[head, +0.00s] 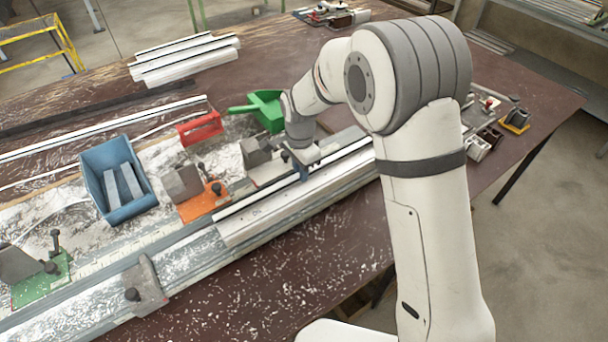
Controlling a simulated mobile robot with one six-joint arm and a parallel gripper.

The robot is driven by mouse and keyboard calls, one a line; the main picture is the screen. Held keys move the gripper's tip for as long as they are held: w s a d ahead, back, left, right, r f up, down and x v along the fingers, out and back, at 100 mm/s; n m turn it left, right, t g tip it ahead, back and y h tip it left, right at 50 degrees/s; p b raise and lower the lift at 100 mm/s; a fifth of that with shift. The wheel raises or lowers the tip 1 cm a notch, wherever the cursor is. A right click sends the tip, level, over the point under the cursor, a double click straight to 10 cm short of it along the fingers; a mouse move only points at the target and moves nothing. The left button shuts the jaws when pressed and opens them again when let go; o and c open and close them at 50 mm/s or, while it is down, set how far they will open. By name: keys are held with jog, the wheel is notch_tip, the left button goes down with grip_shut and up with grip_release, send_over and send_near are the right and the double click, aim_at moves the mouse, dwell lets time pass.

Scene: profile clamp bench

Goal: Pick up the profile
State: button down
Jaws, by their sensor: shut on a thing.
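The profile (262,215) is a long, pale bar with a dark line along its top. It lies lengthwise along the clamp bench rail (190,262), running from lower left to upper right. My gripper (303,174) points down over the middle of the bar and is shut on it. The fingertips are small in the head view and partly hidden by the wrist. I cannot tell whether the profile rests on the rail or is just clear of it.
Orange (203,203) and green (45,278) clamps stand along the rail. A blue bin (117,180) holding grey pieces, a red holder (200,128) and a green scoop (266,108) sit behind. More profiles (185,58) lie at the back. The front right tabletop is mostly clear.

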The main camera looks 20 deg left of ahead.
jog(key=s+a+r+p, duration=0.1)
jog(key=s+a+r, duration=0.1)
jog(key=s+a, duration=0.1)
jog(key=s+a+r+p, duration=0.1)
jog(key=s+a+r, duration=0.2)
jog(key=s+a+r+p, duration=0.1)
jog(key=s+a+r, duration=0.1)
jog(key=s+r, duration=0.1)
jog(key=shift+s+a, duration=0.4)
jog(key=shift+s, duration=0.35)
